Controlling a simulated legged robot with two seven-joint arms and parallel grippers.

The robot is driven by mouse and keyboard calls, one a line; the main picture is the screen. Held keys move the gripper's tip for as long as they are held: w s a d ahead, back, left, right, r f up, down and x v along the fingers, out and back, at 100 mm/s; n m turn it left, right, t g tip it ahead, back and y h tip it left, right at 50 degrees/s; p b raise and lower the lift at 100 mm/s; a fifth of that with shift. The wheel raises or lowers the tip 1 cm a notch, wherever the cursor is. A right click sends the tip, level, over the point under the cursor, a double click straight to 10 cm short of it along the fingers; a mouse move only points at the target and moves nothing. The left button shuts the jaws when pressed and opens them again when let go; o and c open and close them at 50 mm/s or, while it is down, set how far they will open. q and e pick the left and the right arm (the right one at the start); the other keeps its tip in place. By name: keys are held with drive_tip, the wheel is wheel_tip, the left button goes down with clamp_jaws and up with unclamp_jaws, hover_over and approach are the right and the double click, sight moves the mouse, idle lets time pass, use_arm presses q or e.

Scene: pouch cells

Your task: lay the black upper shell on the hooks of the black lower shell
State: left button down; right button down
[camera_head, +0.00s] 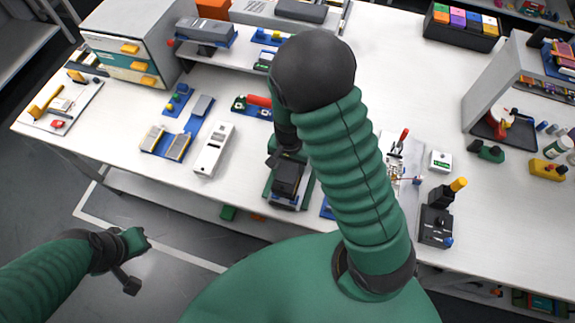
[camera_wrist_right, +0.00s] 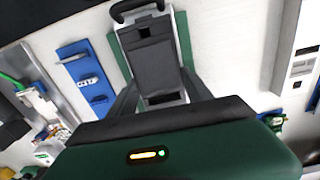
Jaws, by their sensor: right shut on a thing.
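The black upper shell (camera_head: 288,177) is a dark block in my right gripper (camera_head: 284,156), above a green base (camera_head: 268,187) near the table's front edge. In the wrist view the upper shell (camera_wrist_right: 153,62) lies between the two dark fingers, which are shut on it. The black lower shell seems to be under it on the green base, mostly hidden. I cannot tell whether the shells touch or whether the hooks are engaged. My left gripper (camera_head: 131,284) hangs off the table at lower left, away from the shells; its jaws are too unclear to read.
A white box (camera_head: 213,150) and a blue tray (camera_head: 164,142) stand left of the base. A black control box (camera_head: 436,226) with a yellow-topped part stands at right. A raised shelf (camera_head: 223,60) is behind. My right arm hides part of the table.

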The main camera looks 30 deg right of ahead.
drive_tip(key=shift+d, duration=0.3)
drive_tip(key=shift+a, duration=0.2)
drive_tip(key=shift+d, duration=0.1)
drive_tip(key=shift+d+f+b, duration=0.2)
drive_tip(key=shift+f+b, duration=0.15)
drive_tip(key=shift+f, duration=0.1)
drive_tip(key=shift+a+f, duration=0.1)
drive_tip(key=shift+f, duration=0.1)
drive_tip(key=shift+a+f+b, duration=0.1)
drive_tip(key=shift+f+b, duration=0.15)
drive_tip(key=shift+b, duration=0.15)
drive_tip(key=shift+c, duration=1.9)
unclamp_jaws()
